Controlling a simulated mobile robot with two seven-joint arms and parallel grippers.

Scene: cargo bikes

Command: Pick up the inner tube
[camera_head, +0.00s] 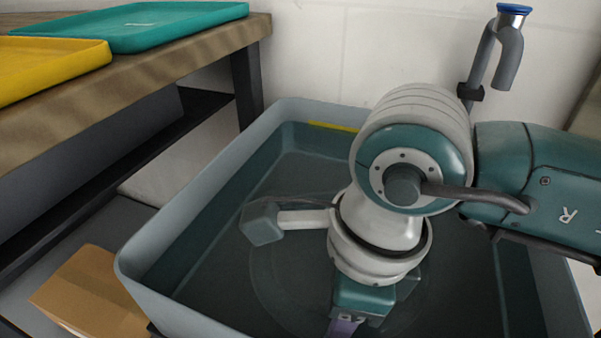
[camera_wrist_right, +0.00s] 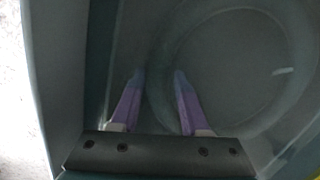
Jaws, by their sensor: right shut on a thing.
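The inner tube (camera_head: 268,290) is a faint, dark, see-through-looking ring low in the grey tub (camera_head: 200,190). In the right wrist view the inner tube (camera_wrist_right: 165,50) is a large ring, with a short pale streak on its right side. My right gripper (camera_head: 341,328) reaches down into the tub, its fingertips cut off by the lower picture edge. In the right wrist view its two purple fingers (camera_wrist_right: 158,78) stand either side of the ring's near-left part, shut on the tube. My left gripper is in neither view.
The tub's high walls surround the right gripper, and a yellow strip (camera_head: 333,127) marks the back wall. A wooden bench with a teal tray (camera_head: 150,27) and a yellow tray (camera_head: 45,66) stands left. A cardboard box (camera_head: 92,294) lies beside the tub. A hooked tap (camera_head: 508,55) stands behind.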

